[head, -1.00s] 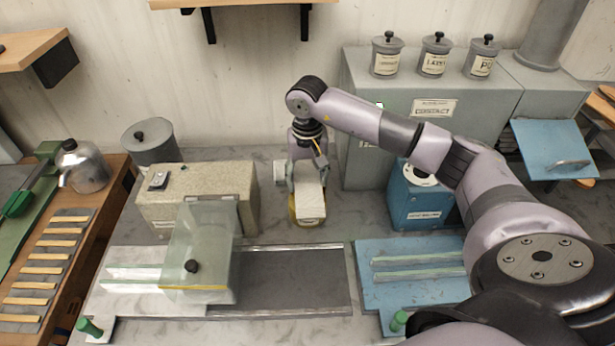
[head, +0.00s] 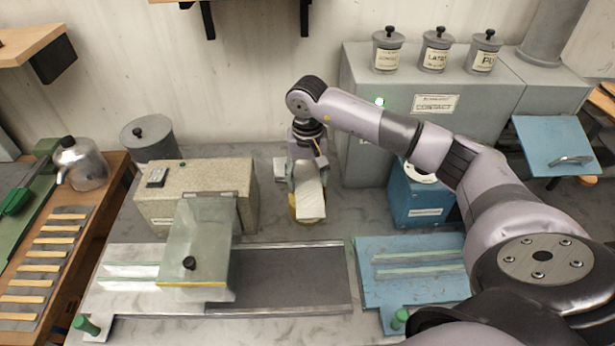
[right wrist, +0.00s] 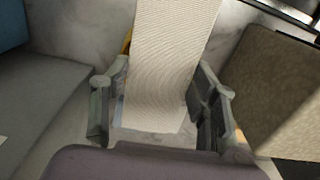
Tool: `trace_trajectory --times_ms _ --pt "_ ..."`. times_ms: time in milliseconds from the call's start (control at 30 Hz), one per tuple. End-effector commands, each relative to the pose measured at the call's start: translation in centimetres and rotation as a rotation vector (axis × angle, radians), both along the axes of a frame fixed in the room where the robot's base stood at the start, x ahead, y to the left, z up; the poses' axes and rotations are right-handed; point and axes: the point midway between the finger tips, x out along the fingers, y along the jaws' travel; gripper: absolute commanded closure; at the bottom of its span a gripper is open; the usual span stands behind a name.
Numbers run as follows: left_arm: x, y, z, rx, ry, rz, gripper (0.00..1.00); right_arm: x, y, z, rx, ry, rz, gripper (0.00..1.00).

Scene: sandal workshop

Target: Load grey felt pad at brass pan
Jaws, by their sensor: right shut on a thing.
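The grey felt pad (head: 311,200) looks pale, cream-grey, and hangs between the fingers of my right gripper (head: 305,175). In the right wrist view the pad (right wrist: 172,60) is a ribbed strip with a finger on each side. My right gripper (right wrist: 160,108) is shut on it. The brass pan (head: 294,214) shows only as a yellow-brown edge beside and below the pad; the pad hides most of it. A bit of brass (right wrist: 126,42) shows behind the pad in the wrist view. I cannot tell whether the pad touches the pan. My left gripper is not in view.
A speckled stone-coloured box (head: 205,178) stands left of the gripper, and a blue box (head: 415,205) stands right. A tall grey cabinet (head: 365,100) is behind. A clear hinged plate (head: 197,250) and a dark bed (head: 290,278) lie in front. Bare bench (head: 335,228) surrounds the pan.

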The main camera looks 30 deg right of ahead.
Motion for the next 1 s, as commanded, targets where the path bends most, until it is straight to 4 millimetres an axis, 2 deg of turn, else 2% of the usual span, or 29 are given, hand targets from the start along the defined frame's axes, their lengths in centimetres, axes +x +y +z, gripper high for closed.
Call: trace_trajectory --times_ms 1000 --pt "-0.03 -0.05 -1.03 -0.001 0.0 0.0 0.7 -0.03 -0.01 -1.1 0.0 0.001 0.0 0.68"
